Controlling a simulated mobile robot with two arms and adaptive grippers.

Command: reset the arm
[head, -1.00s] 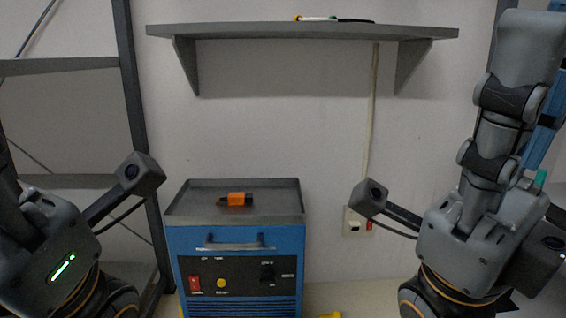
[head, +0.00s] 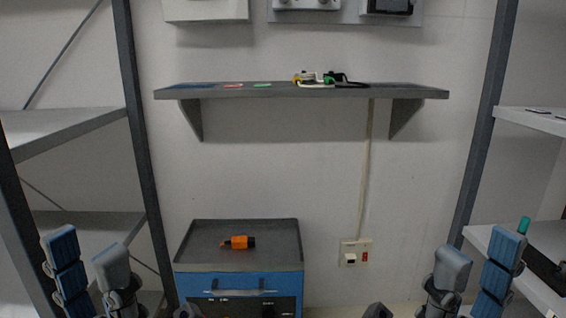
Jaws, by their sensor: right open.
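My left gripper (head: 86,255) stands at the lower left of the head view, fingers pointing up. One finger shows blue segmented pads and the other a grey back. The fingers are apart and nothing is between them. My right gripper (head: 479,258) stands likewise at the lower right, open and empty. The bodies of both grippers are mostly cut off by the bottom edge. Neither gripper appears to touch anything.
A blue cart (head: 240,281) with a grey tray top (head: 200,248) stands between the grippers, bearing an orange and black tool (head: 238,242). A wall shelf (head: 300,91) holds small items. Racks flank both sides, the left one with grey shelves (head: 60,130). A socket (head: 355,253) is on the wall.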

